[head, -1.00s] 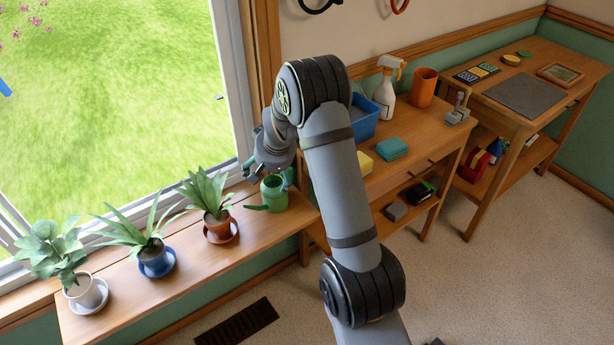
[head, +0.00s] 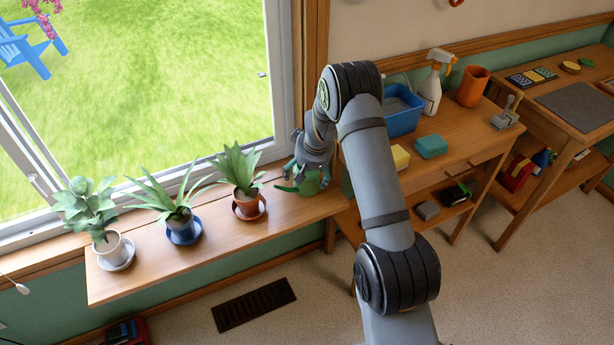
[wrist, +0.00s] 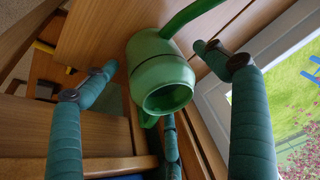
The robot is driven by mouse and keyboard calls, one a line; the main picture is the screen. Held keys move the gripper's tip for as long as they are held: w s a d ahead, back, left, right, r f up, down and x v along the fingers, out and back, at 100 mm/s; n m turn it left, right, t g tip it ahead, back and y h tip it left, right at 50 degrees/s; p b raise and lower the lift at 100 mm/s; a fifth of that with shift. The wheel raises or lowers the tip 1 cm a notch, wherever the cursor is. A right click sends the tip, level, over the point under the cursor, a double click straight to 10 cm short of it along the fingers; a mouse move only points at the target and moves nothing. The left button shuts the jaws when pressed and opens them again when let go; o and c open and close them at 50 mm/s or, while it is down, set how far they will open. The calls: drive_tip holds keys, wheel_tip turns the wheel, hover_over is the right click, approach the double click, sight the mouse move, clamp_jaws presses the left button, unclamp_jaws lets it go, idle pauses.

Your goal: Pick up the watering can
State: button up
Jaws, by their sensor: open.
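The green watering can (head: 313,185) stands at the right end of the wooden window shelf, partly hidden by my gripper (head: 303,172). In the wrist view the can (wrist: 160,78) shows its round open mouth towards the camera, with a long green spout or handle running to the upper right. My gripper (wrist: 155,58) is open, with one teal finger to the left of the can and one to the right, both apart from it in the picture. A third finger shows below the can; whether it touches cannot be told.
A potted plant in a terracotta pot (head: 249,206) stands left of the can. Plants in a blue pot (head: 183,226) and a white pot (head: 112,250) stand further left. The window is behind. A wooden table (head: 462,140) with a blue bin (head: 402,118) and spray bottle (head: 432,90) is at right.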

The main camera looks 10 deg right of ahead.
drive_tip(key=shift+x, duration=0.9)
drive_tip(key=shift+r, duration=0.1)
drive_tip(key=c, duration=1.4)
wheel_tip(320, 180, up, 10)
drive_tip(key=shift+p, duration=0.4)
